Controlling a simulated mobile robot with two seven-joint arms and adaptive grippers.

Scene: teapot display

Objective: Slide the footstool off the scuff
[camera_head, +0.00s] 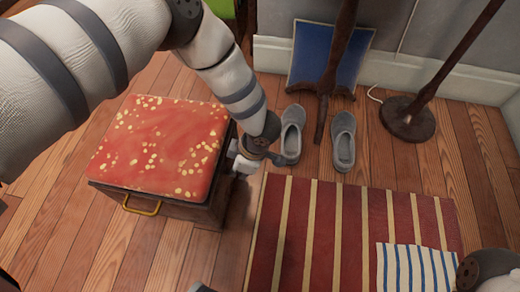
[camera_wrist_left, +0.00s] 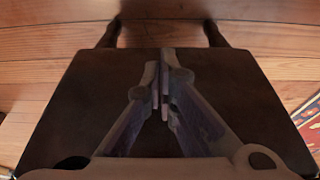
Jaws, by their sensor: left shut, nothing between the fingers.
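The footstool (camera_head: 150,150) has a red cushion with yellow spots on a dark wooden box, with a brass handle (camera_head: 141,206) on its front side. My left gripper (camera_head: 240,165) is shut and empty, low beside the footstool's right side. In the left wrist view the footstool's dark side panel (camera_wrist_left: 95,85) fills the middle, with two short legs at the top. The shut fingers (camera_wrist_left: 163,95) are in front of this panel; I cannot tell whether they touch it. I cannot make out a scuff on the visible floor.
A red striped rug (camera_head: 325,230) lies right of the footstool, with a blue-striped cloth (camera_head: 410,268) on it. Grey slippers (camera_head: 343,142), a blue panel (camera_head: 309,60) and a dark round stand base (camera_head: 407,120) are near the wall. Bare floor (camera_head: 110,245) shows in front of the footstool.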

